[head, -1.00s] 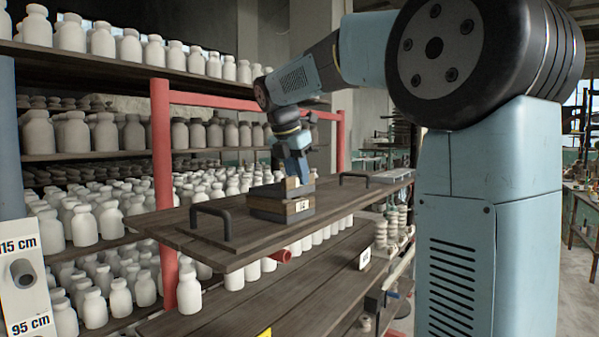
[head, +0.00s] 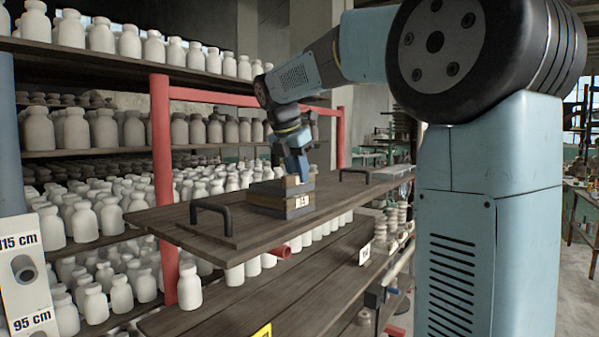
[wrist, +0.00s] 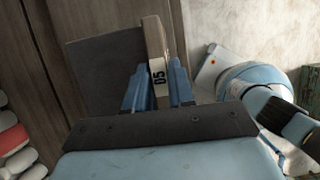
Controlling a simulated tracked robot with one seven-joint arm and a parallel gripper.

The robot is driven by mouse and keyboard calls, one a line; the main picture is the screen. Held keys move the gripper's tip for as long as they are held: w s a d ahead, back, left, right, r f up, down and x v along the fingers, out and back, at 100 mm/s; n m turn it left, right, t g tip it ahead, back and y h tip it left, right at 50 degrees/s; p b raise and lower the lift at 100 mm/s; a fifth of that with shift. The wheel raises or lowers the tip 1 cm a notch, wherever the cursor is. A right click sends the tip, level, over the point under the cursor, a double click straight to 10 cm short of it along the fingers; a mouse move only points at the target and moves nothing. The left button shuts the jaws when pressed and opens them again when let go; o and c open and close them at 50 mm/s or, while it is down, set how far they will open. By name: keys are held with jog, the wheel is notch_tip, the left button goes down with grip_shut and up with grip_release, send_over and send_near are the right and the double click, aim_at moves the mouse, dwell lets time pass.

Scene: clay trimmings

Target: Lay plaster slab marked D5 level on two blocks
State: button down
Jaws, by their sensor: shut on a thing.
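My gripper (wrist: 158,92) is shut on a pale tan slab (wrist: 152,38) that stands between its blue fingers in the wrist view. A label on the slab's edge, beside the fingers, appears to read D5 (wrist: 158,76). A dark grey flat face (wrist: 104,70) shows left of the fingers; I cannot tell if it belongs to the same slab. In the head view my gripper (head: 297,176) points down just above a low stack of dark slabs (head: 268,198) with a small label on its front. The two blocks cannot be told apart there.
The stack sits on a wooden board (head: 180,222) with black handles (head: 213,208). A red frame (head: 162,180) stands behind it, before shelves crowded with white bottles (head: 85,222). A grey flat item (head: 393,172) lies at the board's right end. Bare board remains between the handles.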

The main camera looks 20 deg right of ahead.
dwell(0.3)
jog(key=c, duration=0.9)
grip_release()
jog(key=v, duration=1.4)
jog(key=s+d+f+m+t+y, duration=0.1)
jog(key=s+f+m, duration=0.7)
jog(key=f, duration=0.2)
jog(key=s+d+f+m+t+y, duration=0.1)
jog(key=s+d+f+m, duration=0.1)
jog(key=s+f+m, duration=0.6)
jog(key=s+d+f+m+y, duration=0.1)
jog(key=s+d+f+m, duration=0.1)
jog(key=s+f+m, duration=0.7)
notch_tip(320, 180, down, 3)
jog(key=shift+r+t+y, duration=0.15)
jog(key=shift+t+y, duration=0.25)
